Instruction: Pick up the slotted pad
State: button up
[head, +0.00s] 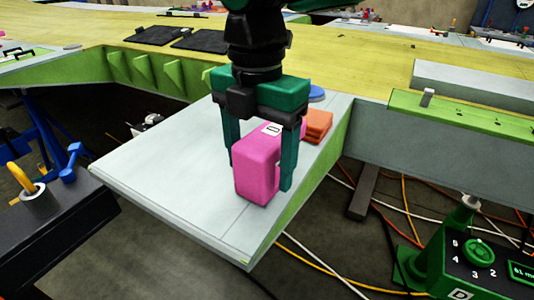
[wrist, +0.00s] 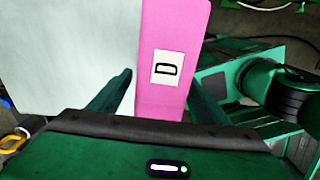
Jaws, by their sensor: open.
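A pink block (head: 257,168) with a white "D" label stands on the pale panel. A notch seems to show low on its right side, so it may be the slotted pad. My gripper (head: 259,178) is open above it, with one green finger on each side. In the wrist view the pink block (wrist: 173,55) runs between the fingers, closer to the right one; a gap shows at the left one. Whether a finger touches it I cannot tell. An orange, ridged piece (head: 318,125) lies just behind, partly hidden by my gripper.
The pale panel (head: 160,160) is clear to the left and ends in a front edge. A dark cart (head: 60,235) with a yellow ring and blue tool stands at left. A green dial box (head: 480,250) is at lower right, with cables on the floor.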

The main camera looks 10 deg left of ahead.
aim_at(257, 141)
jog(key=c, duration=1.3)
jog(key=shift+o, duration=0.2)
jog(key=shift+r, duration=0.15)
jog(key=shift+r, duration=0.25)
notch_tip(257, 141, up, 4)
jog(key=shift+a+f, duration=0.1)
jog(key=shift+f, duration=0.05)
jog(key=s+a+r, duration=0.5)
jog(key=s+r, duration=0.1)
jog(key=s, duration=0.4)
jog(key=shift+a+r, duration=0.25)
jog(key=shift+a, duration=0.15)
